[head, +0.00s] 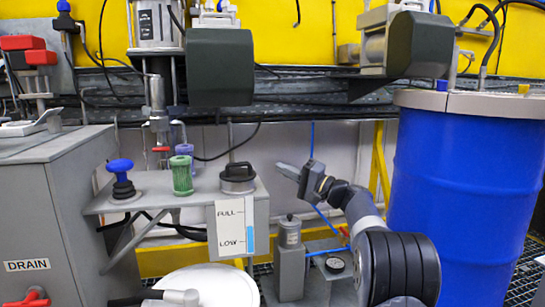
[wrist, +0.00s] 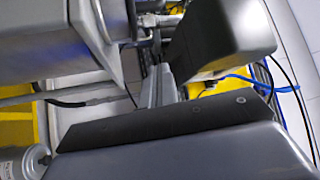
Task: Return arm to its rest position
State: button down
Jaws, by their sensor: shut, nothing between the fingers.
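My gripper (head: 282,167) is in the middle of the head view, at the end of my dark arm, which reaches up from the lower right. Its fingers point left and slightly up. They are closed together and hold nothing. In the wrist view my gripper (wrist: 160,72) shows as narrow grey fingers beyond the dark gripper body. In the head view the gripper is in open air, to the right of the grey shelf and to the left of the blue drum (head: 450,190). I see no contact with either.
A grey shelf (head: 140,203) carries a blue knob (head: 120,168), a green fitting (head: 181,175) and a dark cap (head: 237,175). A FULL/LOW gauge (head: 232,228) hangs on its front. A grey DRAIN cabinet (head: 45,215) stands left. A grey pump-like unit (head: 290,255) stands below my gripper.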

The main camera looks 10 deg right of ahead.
jog(key=shift+s+d+f, duration=0.15)
jog(key=shift+d+f, duration=0.55)
